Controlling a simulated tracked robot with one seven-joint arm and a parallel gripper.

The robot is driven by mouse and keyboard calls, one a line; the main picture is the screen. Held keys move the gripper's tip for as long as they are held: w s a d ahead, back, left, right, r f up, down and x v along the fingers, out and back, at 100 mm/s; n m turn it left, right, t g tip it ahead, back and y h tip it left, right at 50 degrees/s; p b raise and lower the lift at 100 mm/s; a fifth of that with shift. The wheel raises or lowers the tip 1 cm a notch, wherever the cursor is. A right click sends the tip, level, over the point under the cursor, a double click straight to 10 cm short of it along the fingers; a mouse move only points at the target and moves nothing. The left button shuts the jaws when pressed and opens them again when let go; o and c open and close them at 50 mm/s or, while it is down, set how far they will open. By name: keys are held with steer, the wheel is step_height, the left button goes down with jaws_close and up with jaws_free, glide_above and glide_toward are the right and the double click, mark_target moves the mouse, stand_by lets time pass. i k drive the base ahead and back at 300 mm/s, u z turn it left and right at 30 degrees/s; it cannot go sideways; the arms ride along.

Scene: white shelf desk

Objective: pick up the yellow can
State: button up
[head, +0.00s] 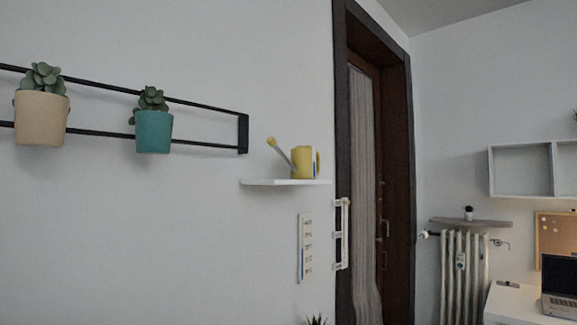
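The yellow can (301,162) is a small watering can with a long spout that points up and to the left. It stands upright on a small white wall shelf (287,182), left of the dark door frame. Its right side shows some white and blue. Nothing covers it in the head view. My gripper is not in view.
A teal pot (154,132) and a beige pot (41,118) with succulents hang on a black wall rack (243,134) left of the shelf. A white rail (341,234) is mounted below right. A radiator (464,272) and a desk with a laptop (558,284) stand far right.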

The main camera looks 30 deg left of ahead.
mark_target(304, 163)
steer(key=u, duration=0.4)
steer(key=i, duration=1.05)
steer(key=u, duration=0.65)
steer(key=k, duration=0.65)
steer(key=u, duration=0.25)
steer(key=i, duration=0.75)
steer(key=z, duration=0.15)
